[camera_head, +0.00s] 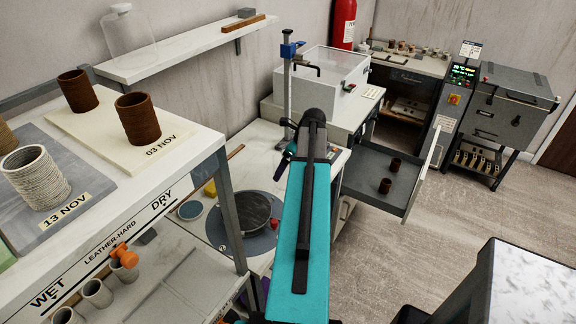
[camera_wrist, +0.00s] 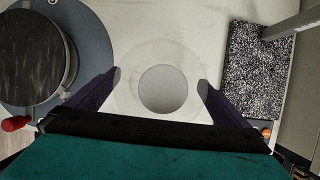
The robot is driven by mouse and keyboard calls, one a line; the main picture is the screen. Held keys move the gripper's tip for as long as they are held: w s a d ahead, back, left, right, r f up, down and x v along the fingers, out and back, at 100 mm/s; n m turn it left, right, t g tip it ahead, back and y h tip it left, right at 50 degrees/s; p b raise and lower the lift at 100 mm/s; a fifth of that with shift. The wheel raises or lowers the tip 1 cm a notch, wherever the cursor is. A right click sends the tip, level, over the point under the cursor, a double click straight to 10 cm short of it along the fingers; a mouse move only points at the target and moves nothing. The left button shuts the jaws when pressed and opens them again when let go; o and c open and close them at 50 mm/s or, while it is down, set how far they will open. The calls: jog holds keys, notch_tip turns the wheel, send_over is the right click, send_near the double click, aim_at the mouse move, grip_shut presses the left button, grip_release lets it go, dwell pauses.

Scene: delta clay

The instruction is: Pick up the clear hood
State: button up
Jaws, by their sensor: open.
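In the wrist view a clear round piece (camera_wrist: 126,93) stands on a pale surface, seen from above as a see-through ring around a grey disc. It looks like a clear hood, but its height is hard to tell. My gripper (camera_wrist: 159,84) is open, with one dark finger on each side of this piece. Whether the fingers touch it is unclear. In the head view my arm hides this spot. Another clear, bell-shaped hood (camera_head: 128,35) with a knob stands upright on the wall shelf at the upper left.
A dark turntable (camera_wrist: 32,55) with a red knob is left of my gripper. A speckled grey mat (camera_wrist: 256,70) lies to the right. In the head view, a clear-walled box (camera_head: 335,68) and an open drawer (camera_head: 378,172) are beyond the arm; a pot rack (camera_head: 190,157) stands left.

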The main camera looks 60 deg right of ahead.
dwell(0.3)
jog(key=c, duration=0.9)
jog(key=shift+r, duration=0.15)
jog(key=shift+r+b, duration=0.85)
jog(key=shift+r, duration=0.4)
jog(key=shift+s+d+r+b, duration=0.35)
jog(key=shift+s+d+b, duration=0.65)
jog(key=shift+s, duration=1.4)
jog(key=shift+s+d+r+b, duration=0.55)
jog(key=shift+s+d, duration=0.8)
jog(key=shift+s, duration=1)
jog(key=shift+s+d+r+b, duration=0.2)
jog(key=shift+s+d+b, duration=0.85)
jog(key=shift+s, duration=1.35)
jog(key=shift+d, duration=0.15)
